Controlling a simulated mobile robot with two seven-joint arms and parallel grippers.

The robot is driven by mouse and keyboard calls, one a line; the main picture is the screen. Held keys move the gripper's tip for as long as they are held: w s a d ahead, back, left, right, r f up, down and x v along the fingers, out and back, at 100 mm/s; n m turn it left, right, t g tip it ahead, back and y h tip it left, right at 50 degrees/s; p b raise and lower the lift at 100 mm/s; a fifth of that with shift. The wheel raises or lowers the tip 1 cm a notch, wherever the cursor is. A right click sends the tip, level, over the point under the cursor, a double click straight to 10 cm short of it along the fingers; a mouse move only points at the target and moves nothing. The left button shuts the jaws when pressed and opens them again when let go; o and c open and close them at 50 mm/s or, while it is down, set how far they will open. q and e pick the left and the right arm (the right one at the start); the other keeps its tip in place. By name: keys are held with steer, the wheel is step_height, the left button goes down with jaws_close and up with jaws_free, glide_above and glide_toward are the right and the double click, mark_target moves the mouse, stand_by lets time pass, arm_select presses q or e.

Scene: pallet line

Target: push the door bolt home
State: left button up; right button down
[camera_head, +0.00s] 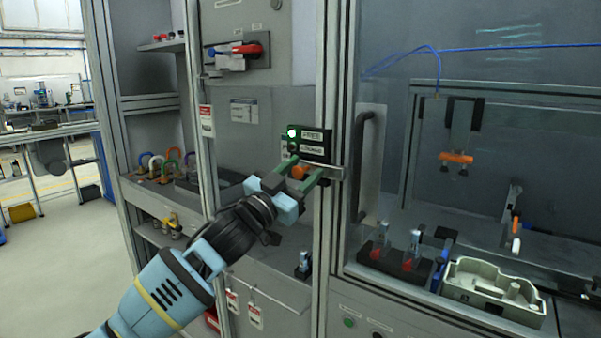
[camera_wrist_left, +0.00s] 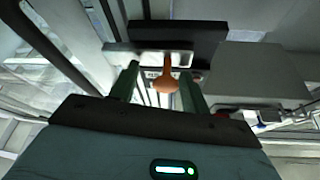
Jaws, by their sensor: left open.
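The door bolt has an orange knob (camera_head: 299,172) on a flat metal plate (camera_head: 325,170), mounted on the frame post beside the glass door. My left gripper (camera_head: 295,169) is at the bolt, its two green fingers open on either side of the knob. In the left wrist view the orange knob (camera_wrist_left: 166,82) sits between the finger tips (camera_wrist_left: 159,82), with a visible gap at each side. The metal plate (camera_wrist_left: 148,52) lies just beyond the fingers there. The bolt's far end and its catch cannot be made out. My right gripper is not in view.
A black switch box (camera_head: 311,142) with a lit green lamp is just above the bolt. The door's vertical handle (camera_head: 364,165) stands to the right. Padlocks sit on a shelf (camera_head: 152,201) at left. Behind the glass is a pale tray (camera_head: 494,290).

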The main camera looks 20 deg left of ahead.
mark_target(298, 175)
arm_select(q)
steer(key=v, duration=0.6)
steer(key=shift+s+a+f+b, duration=0.1)
steer(key=shift+s+b, duration=0.05)
steer(key=shift+b, duration=0.15)
steer(key=shift+s+a+f, duration=0.2)
steer(key=shift+s+a, duration=0.05)
steer(key=shift+s, duration=0.4)
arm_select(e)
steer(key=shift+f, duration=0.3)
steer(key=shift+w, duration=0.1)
